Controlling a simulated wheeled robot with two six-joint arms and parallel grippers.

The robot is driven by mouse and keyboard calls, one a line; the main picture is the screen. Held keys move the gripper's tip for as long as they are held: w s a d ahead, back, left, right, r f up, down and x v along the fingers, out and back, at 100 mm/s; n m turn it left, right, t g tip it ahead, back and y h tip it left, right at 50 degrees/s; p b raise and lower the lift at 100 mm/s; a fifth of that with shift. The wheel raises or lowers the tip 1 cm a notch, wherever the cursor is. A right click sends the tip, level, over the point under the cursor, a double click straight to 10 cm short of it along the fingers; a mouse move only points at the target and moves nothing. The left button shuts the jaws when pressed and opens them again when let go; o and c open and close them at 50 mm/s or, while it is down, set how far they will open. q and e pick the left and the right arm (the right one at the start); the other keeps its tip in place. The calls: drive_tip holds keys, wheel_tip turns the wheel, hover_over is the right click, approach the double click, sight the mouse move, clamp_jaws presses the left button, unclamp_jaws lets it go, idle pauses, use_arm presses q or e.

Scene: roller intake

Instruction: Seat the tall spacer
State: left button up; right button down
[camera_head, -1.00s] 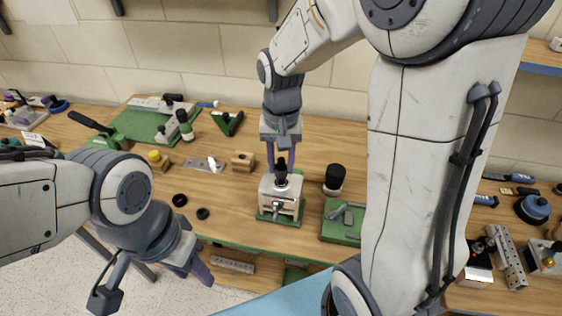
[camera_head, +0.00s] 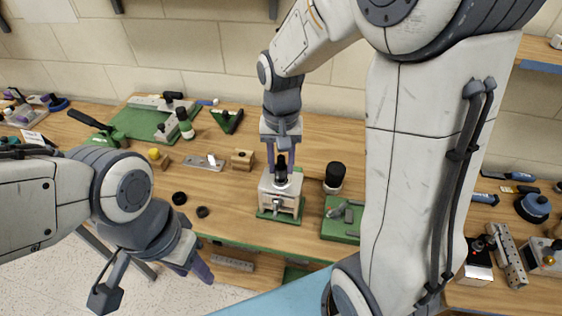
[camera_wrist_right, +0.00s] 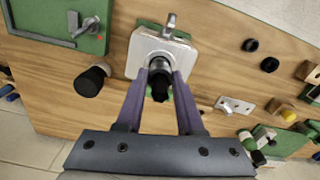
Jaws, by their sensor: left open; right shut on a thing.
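My right gripper (camera_head: 281,170) points down over a pale metal block fixture (camera_head: 266,200) on a green base. It is shut on a dark cylindrical piece (camera_head: 281,172), which I take to be the tall spacer. In the right wrist view the right gripper (camera_wrist_right: 160,76) has its purple fingers on either side of the black piece (camera_wrist_right: 160,92), over the round opening of the fixture (camera_wrist_right: 139,54). The piece is upright at the block's top; how deep it sits is hidden. My left gripper (camera_head: 192,268) is open and empty, low in front of the bench edge.
A black-capped cylinder (camera_head: 335,175) and a green clamp plate (camera_head: 338,229) stand right of the fixture. Left are a wooden block (camera_head: 242,160), two black rings (camera_head: 179,198) and a metal plate (camera_head: 203,163). Free bench lies behind the fixture.

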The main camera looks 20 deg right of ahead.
drive_tip(key=shift+f+b, duration=0.5)
drive_tip(key=shift+f, duration=0.35)
drive_tip(key=c, duration=0.8)
unclamp_jaws()
drive_tip(key=shift+c, duration=0.2)
drive_tip(key=shift+r, duration=0.15)
drive_tip(key=shift+r+p, duration=1.45)
drive_tip(key=shift+p, duration=0.25)
drive_tip(key=o, duration=0.6)
drive_tip(key=shift+c, duration=0.2)
